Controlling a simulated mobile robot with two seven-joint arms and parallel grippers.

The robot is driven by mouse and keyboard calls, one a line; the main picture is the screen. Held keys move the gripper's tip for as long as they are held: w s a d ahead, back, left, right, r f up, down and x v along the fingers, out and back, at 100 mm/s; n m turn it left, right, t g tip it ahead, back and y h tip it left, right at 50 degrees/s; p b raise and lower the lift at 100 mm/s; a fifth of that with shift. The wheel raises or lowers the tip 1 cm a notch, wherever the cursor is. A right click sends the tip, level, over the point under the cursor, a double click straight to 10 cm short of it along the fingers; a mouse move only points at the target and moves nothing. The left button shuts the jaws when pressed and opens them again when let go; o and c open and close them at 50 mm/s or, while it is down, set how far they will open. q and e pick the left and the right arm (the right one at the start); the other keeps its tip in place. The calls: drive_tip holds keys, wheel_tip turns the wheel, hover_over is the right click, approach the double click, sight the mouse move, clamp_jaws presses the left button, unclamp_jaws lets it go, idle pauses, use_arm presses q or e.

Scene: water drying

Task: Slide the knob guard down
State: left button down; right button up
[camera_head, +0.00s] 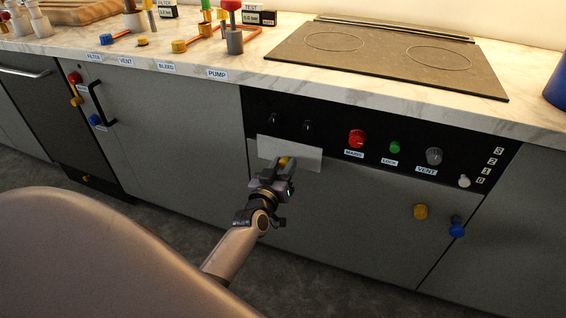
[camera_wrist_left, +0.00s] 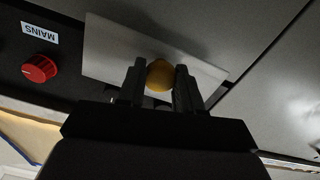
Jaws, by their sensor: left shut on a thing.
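The knob guard is a pale grey flat plate (camera_head: 307,160) with a yellow knob (camera_head: 284,161) on its front. In the head view the plate sits at the lower edge of the black control panel, below two small black knobs (camera_head: 308,127). My left gripper (camera_head: 281,168) is shut on the yellow knob. The left wrist view shows the yellow knob (camera_wrist_left: 160,75) between the two dark fingers, with the plate (camera_wrist_left: 105,50) behind it. My right gripper is not in view.
The black panel (camera_head: 330,125) also carries a red MAINS knob (camera_head: 357,138), a green knob (camera_head: 395,147), a grey VENT knob (camera_head: 434,156) and a white slider knob (camera_head: 464,182). The worktop edge (camera_head: 350,93) overhangs above. The cabinet front below the plate is clear.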

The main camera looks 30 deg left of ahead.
use_arm(q)
drive_tip(key=shift+f+b, duration=0.45)
drive_tip(key=shift+f, duration=0.8)
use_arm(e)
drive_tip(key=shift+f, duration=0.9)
use_arm(q)
drive_tip(key=c, duration=0.7)
unclamp_jaws()
drive_tip(key=shift+f, duration=0.1)
drive_tip(key=shift+c, duration=0.2)
drive_tip(key=p+v, duration=0.1)
drive_tip(key=v, duration=0.6)
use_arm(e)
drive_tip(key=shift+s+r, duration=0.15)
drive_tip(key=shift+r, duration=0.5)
use_arm(q)
drive_tip(key=shift+s, duration=0.1)
